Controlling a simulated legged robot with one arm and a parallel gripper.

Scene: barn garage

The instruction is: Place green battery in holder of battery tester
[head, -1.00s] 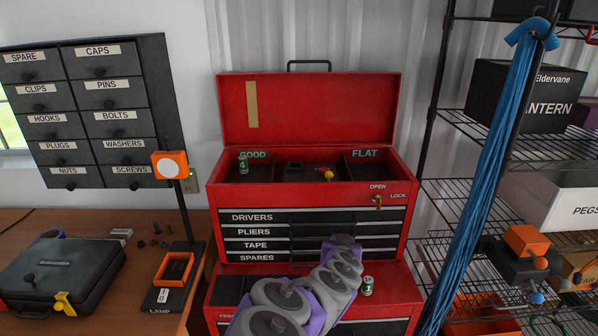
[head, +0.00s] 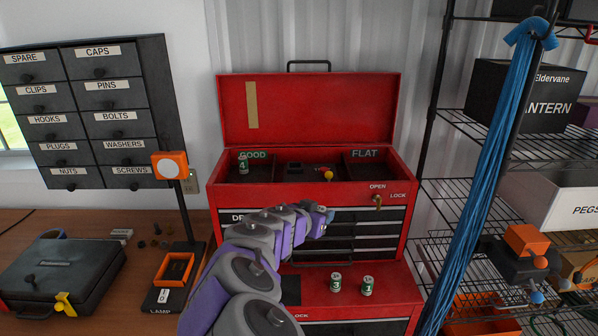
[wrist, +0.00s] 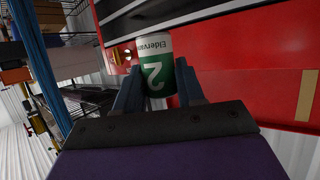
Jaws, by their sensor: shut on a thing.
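My gripper (wrist: 158,82) is shut on a green and white battery (wrist: 155,62) marked 2 in the wrist view. In the head view its end (head: 325,216) is in front of the drawers, just below the toolbox's top tray; the held battery is hard to make out there. A dark device (head: 295,167), perhaps the battery tester, sits in the middle of the top tray, with a yellow knob (head: 328,175) beside it. Its holder is too small to make out. Battery 4 (head: 243,164) stands under GOOD. Batteries 3 (head: 336,283) and 1 (head: 367,286) stand on the lower ledge.
The red toolbox (head: 310,110) has its lid open, with a FLAT section (head: 365,168) at the tray's right. A blue cable bundle (head: 490,190) hangs at right before wire shelves. A workbench with a black case (head: 62,275) and lamp (head: 170,165) is at left.

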